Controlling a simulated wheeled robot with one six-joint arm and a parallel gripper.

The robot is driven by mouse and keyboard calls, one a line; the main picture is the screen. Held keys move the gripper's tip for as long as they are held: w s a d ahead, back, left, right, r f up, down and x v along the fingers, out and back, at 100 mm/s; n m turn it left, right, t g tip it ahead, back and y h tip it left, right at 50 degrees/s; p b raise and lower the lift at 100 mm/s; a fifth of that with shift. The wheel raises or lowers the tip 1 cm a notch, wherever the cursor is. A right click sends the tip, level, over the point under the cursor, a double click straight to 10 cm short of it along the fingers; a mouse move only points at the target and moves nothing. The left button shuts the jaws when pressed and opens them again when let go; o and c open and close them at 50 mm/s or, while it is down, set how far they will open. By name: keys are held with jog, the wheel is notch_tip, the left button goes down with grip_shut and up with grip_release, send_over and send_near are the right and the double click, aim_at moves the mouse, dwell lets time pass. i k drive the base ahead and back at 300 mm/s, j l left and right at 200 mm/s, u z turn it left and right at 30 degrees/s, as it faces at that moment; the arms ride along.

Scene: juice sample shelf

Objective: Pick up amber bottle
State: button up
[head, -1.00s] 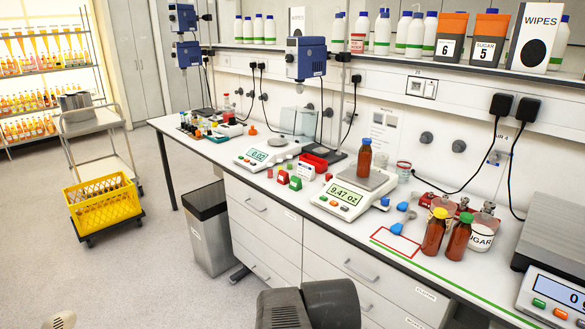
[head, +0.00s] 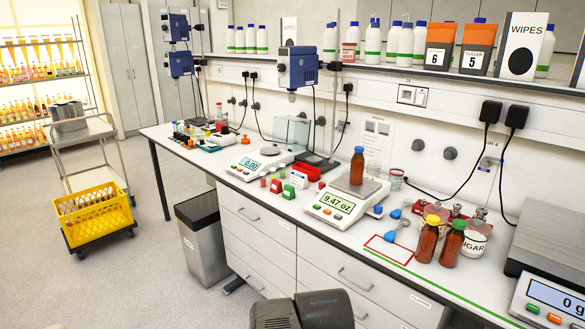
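An amber bottle with a blue cap (head: 357,169) stands upright on the pan of a white scale (head: 340,205) that reads 9.47 oz. Two more amber bottles stand close together at the right on the bench. One has a yellow cap (head: 428,243) and the other a green cap (head: 453,246). Which of them the task means cannot be told. Only a dark grey part of my arm shows at the bottom edge, in front of the drawers. My gripper is not in view.
A sugar jar (head: 474,243) stands right behind the green-capped bottle. A larger scale (head: 545,290) fills the right bench end. Open floor lies left of the bench.

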aim_at(357, 161)
jog(key=i+l, duration=0.45)
jog(key=i, duration=0.15)
jog(key=i+l, duration=0.45)
jog(key=i, duration=0.2)
